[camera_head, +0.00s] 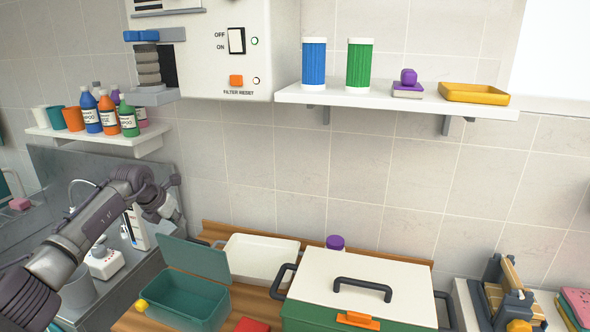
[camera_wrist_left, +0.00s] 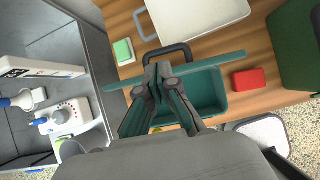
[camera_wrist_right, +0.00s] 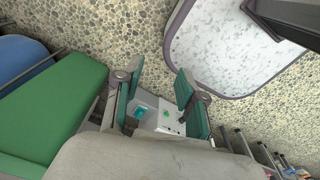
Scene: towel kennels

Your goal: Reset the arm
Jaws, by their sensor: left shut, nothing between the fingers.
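My left arm comes in from the left in the head view, and its gripper (camera_head: 170,207) hangs above the steel counter's right side, close to the open teal box. In the left wrist view the left gripper's fingers (camera_wrist_left: 161,72) meet at the tips with nothing between them. The open teal box (camera_wrist_left: 210,92) lies below them. My right gripper (camera_wrist_right: 160,88) shows only in the right wrist view. Its two fingers stand apart and are empty, over a pebble-patterned floor.
A teal box (camera_head: 186,296) with raised lid, a white tray (camera_head: 262,256) and a white-lidded green bin (camera_head: 345,290) stand on the wooden top. A shelf (camera_head: 390,97) and a switch unit (camera_head: 215,60) hang on the wall. A green cushion-like surface (camera_wrist_right: 50,110) lies left of my right gripper.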

